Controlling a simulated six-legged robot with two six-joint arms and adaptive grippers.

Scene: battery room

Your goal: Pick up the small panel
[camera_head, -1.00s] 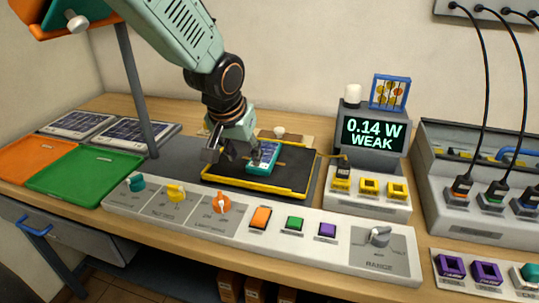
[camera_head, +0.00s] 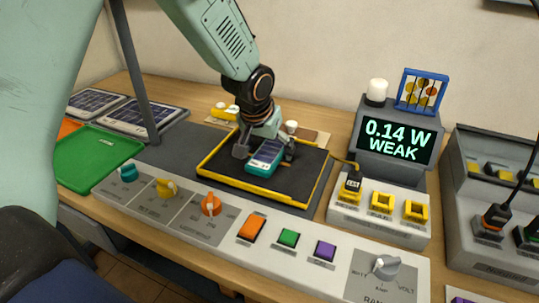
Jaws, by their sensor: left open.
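The small panel (camera_head: 265,157) is a teal-framed panel with a dark cell face and a pale strip. It lies on the black pad of the yellow-edged tray (camera_head: 247,187). My left gripper (camera_head: 264,150) is over the panel, pointing down, with its jaws open. One finger is to the left of the panel and the other to its right. I cannot tell whether the fingers touch it. My right gripper is not in view.
A meter (camera_head: 394,138) reading "0.14 W WEAK" stands right of the tray. A control strip (camera_head: 227,222) with knobs and buttons runs along the front. A green mat (camera_head: 95,160) and larger solar panels (camera_head: 137,116) lie at left.

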